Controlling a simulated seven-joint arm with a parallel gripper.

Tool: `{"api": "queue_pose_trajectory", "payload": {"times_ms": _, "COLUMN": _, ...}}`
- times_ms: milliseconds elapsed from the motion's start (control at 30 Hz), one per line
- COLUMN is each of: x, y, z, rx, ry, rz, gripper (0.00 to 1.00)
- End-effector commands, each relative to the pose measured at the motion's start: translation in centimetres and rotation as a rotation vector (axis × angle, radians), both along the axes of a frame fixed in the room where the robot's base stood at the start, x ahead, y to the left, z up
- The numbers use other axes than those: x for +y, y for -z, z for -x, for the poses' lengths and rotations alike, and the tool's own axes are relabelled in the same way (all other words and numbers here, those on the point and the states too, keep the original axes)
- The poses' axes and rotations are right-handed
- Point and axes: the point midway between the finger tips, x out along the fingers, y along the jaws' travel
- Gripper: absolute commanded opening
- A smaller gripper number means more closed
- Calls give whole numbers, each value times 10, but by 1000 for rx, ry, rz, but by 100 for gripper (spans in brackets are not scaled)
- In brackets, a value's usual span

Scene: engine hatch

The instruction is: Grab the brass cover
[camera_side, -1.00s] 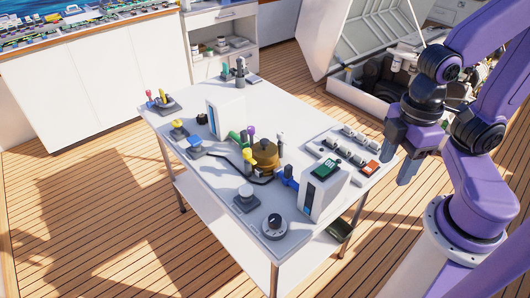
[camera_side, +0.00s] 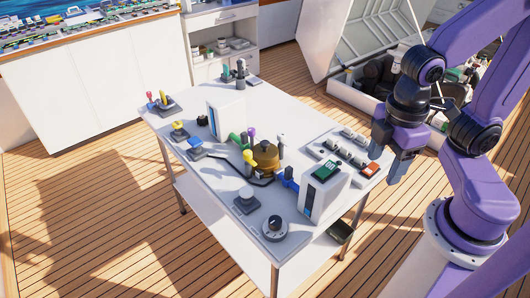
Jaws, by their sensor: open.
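The brass cover (camera_side: 265,157) is a round, gold-brown piece on the white table (camera_side: 215,210), right of the table's middle. Yellow, green and purple knobbed levers stand close around its left and back sides. My gripper (camera_side: 387,171) hangs at the table's right edge with its fingers pointing down. It is open, and I see nothing between its fingers. It is well to the right of the brass cover and apart from it.
A white box with a green top (camera_side: 326,171) stands between the cover and my gripper's side. A panel with a red switch (camera_side: 369,169) lies at the table's right edge. A round dial (camera_side: 274,228) sits at the front. An open hatch (camera_side: 362,40) is behind.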

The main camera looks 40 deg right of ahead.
Motion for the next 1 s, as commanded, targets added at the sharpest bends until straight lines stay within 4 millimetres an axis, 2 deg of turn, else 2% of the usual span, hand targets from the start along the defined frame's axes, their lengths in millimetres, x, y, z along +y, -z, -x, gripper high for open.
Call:
{"api": "queue_pose_trajectory", "payload": {"times_ms": 267, "x": 44, "y": 10, "z": -83, "rx": -29, "ry": -184, "rz": 275, "gripper": 61}}
{"api": "queue_pose_trajectory", "payload": {"times_ms": 467, "x": 77, "y": 26, "z": -143, "rx": -36, "ry": -315, "rz": 485, "gripper": 61}}
{"api": "queue_pose_trajectory", "payload": {"times_ms": 700, "x": 113, "y": 54, "z": -209, "rx": -21, "ry": -460, "rz": 738, "gripper": 61}}
{"api": "queue_pose_trajectory", "payload": {"times_ms": 1000, "x": 150, "y": 100, "z": -270, "rx": 20, "ry": -618, "rz": 1050, "gripper": 61}}
